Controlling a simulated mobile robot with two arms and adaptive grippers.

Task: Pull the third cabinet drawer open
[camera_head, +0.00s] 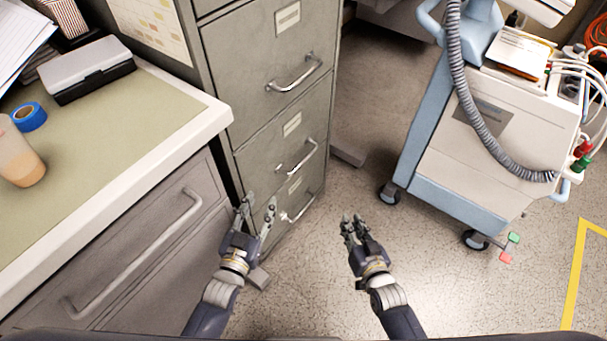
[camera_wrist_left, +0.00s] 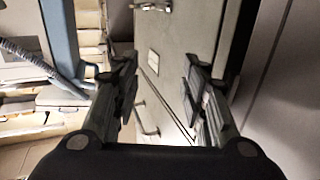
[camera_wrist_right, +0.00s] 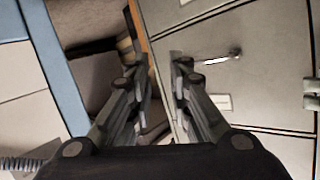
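The grey metal filing cabinet (camera_head: 262,105) stands left of centre in the head view, its visible drawer fronts flush. Counting the partly cut-off top front, the third drawer (camera_head: 268,152) has a silver bar handle (camera_head: 299,158) under a label. Above it is another drawer handle (camera_head: 295,74); below it is the lowest handle (camera_head: 298,211). The cabinet front also shows in the left wrist view (camera_wrist_left: 170,75) and right wrist view (camera_wrist_right: 260,90). My left gripper (camera_head: 257,205) is open and empty before the lower cabinet. My right gripper (camera_head: 350,219) is open and empty, right of the cabinet.
A counter (camera_head: 150,135) with a lower drawer handle (camera_head: 135,252) lies at the left, holding a cup (camera_head: 20,160), blue tape (camera_head: 29,117) and a box (camera_head: 88,70). A wheeled medical cart (camera_head: 500,150) with a grey hose stands at the right. The floor between cabinet and cart is mostly clear.

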